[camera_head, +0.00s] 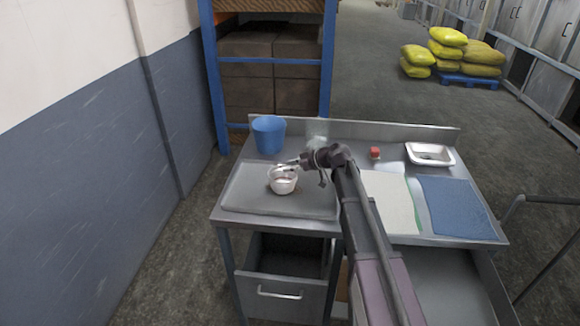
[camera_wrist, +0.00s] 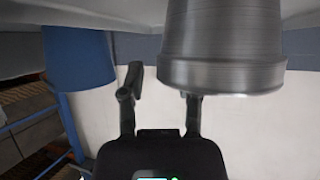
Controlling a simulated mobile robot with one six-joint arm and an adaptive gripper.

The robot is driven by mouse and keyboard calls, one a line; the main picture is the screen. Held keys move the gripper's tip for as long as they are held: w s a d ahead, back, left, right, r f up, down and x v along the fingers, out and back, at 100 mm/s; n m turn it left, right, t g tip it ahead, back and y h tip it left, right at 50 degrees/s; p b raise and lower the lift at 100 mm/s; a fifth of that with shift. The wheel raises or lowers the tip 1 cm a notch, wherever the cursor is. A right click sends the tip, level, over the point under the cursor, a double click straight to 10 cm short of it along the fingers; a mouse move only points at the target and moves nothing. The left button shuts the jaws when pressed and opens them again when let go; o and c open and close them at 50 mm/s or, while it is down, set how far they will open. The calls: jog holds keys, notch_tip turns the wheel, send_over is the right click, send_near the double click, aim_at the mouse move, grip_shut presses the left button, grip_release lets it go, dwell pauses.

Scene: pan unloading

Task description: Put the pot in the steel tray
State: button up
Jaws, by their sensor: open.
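The pot (camera_head: 283,184), a small bright metal vessel, stands upright over the flat grey steel tray (camera_head: 242,199) on the left of the table; its base appears to rest on the tray. In the wrist view the pot (camera_wrist: 222,45) shows large and upside down, its base cut off by the top edge. My gripper (camera_head: 292,164) is open at the pot's far side in the head view. In the wrist view one finger of my gripper (camera_wrist: 163,85) stands clear left of the pot. The other fingertip is hidden by the rim; I cannot tell whether it is inside.
A blue bucket (camera_head: 268,134) stands just behind the pot and also shows in the wrist view (camera_wrist: 80,58). A small red object (camera_head: 375,152) and a white-rimmed dish (camera_head: 448,157) are at the back right. A pale mat (camera_head: 388,200) and blue mat (camera_head: 455,208) lie right of my arm.

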jog(key=p+v, duration=0.5)
jog(key=v, duration=0.6)
jog(key=shift+d+r, duration=0.15)
jog(key=shift+d, duration=0.2)
jog(key=shift+s, duration=0.15)
jog(key=s+d+f+m+h, duration=0.1)
jog(key=s+d+f+m, duration=0.1)
jog(key=s, duration=0.2)
jog(key=s+d+f+m+g+h, duration=0.1)
jog(key=s+f+m+h, duration=0.1)
jog(key=s, duration=0.2)
jog(key=s+d+f+m+g+h, duration=0.1)
jog(key=s+d+f+m+h, duration=0.1)
jog(key=s, duration=0.3)
jog(key=shift+d+f, duration=0.35)
jog(key=s+d+f+m+g+h, duration=0.2)
jog(key=s+d+m+h, duration=0.4)
jog(key=s, duration=0.7)
jog(key=d+f+m, duration=0.1)
jog(key=d+m, duration=0.1)
jog(key=d, duration=0.1)
jog(key=shift+d+h, duration=0.3)
jog(key=shift+d, duration=0.05)
